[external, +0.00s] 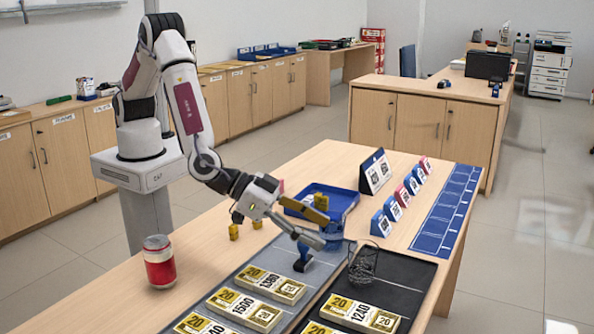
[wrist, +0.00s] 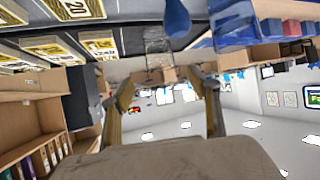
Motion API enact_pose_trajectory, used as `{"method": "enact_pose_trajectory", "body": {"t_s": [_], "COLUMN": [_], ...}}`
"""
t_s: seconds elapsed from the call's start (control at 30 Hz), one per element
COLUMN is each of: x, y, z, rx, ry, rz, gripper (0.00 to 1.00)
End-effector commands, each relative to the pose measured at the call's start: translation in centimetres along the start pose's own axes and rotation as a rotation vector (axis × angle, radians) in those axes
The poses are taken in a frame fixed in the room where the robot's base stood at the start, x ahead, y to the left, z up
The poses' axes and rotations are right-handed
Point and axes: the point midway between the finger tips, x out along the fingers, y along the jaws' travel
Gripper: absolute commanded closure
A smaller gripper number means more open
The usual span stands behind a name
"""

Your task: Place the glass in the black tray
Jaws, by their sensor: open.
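The clear glass (external: 362,263) stands upright in the far part of the black tray (external: 408,272), near the tray's left edge. The wrist view shows a transparent shape that looks like the glass (wrist: 157,40), beyond the fingertips. My gripper (external: 322,226) is open, with its fingers tilted, above and left of the glass in the external view. It is apart from the glass. In the wrist view my gripper (wrist: 168,85) has its two fingers spread, with nothing held between them.
A blue-handled stamp (external: 303,258) stands on the grey tray (external: 262,262), left of the glass. A blue cup-like object (external: 332,231) is close behind my fingers. Banknote bundles (external: 360,314) lie in the black tray's near part. A red can (external: 159,262) stands at left.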

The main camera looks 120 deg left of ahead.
Motion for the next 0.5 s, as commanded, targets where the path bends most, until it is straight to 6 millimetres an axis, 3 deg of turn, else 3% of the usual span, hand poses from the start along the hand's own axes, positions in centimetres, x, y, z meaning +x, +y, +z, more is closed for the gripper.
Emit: {"method": "enact_pose_trajectory", "body": {"t_s": [0.5], "x": [-0.32], "y": [0.10], "z": [-0.78], "rx": [-0.006], "ry": [-0.002], "rz": [0.015], "gripper": [0.39]}}
